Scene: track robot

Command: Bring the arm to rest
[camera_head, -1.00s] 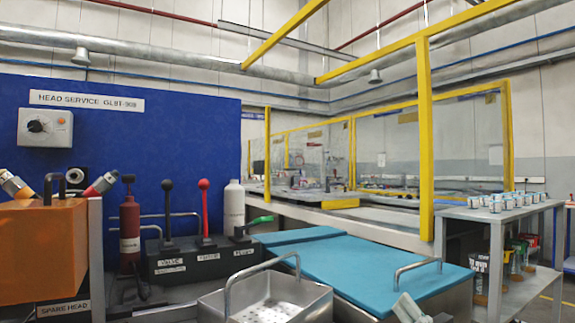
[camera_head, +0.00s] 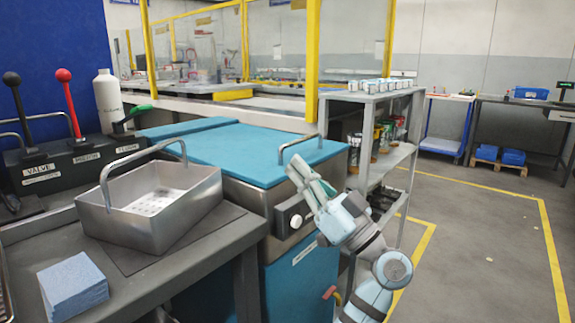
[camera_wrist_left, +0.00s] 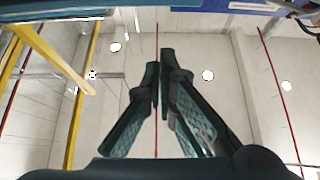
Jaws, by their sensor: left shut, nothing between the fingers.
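My left arm (camera_head: 345,225) shows in the head view, right of the middle, in front of the blue-lidded machine. Its gripper (camera_head: 298,172) points up and to the left, near the lid's handle in the picture, and looks empty. Whether it touches anything there I cannot tell. In the left wrist view the gripper's two dark green fingers (camera_wrist_left: 161,70) meet at their tips with nothing between them. They point toward the ceiling. My right gripper is in neither view.
A metal basket (camera_head: 150,205) and blue cloths (camera_head: 73,287) sit on the grey bench. The machine's blue lid (camera_head: 230,155) is closed. A grey shelf (camera_head: 365,98) carries several small jars. Open floor (camera_head: 480,240) with yellow lines lies at right.

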